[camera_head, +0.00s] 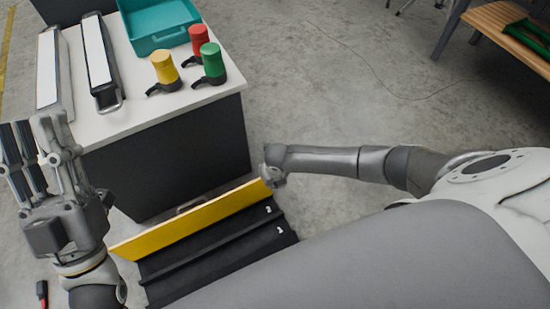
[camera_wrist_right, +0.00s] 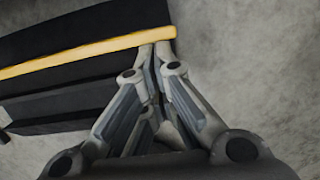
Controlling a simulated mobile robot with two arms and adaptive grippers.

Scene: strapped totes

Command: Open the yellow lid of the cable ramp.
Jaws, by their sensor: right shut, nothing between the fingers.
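The cable ramp (camera_head: 222,253) is a black channelled piece on the floor, low in the head view. Its yellow lid (camera_head: 190,222) stands raised on edge along the ramp's far side. In the right wrist view the lid (camera_wrist_right: 70,59) shows as a thin yellow strip. My right gripper (camera_head: 270,177) is at the lid's right end; its fingertips (camera_wrist_right: 155,47) are together, empty, and overlap the strip's end in the wrist view. I cannot tell whether they touch it. My left gripper (camera_head: 32,150) is at the left, fingers upward, away from the lid; its opening is unclear.
A white-topped table (camera_head: 135,75) with dark sides stands just behind the ramp. It holds a teal tote (camera_head: 158,24), yellow, red and green capped items, and two long bars. A wooden bench (camera_head: 505,30) is at the upper right.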

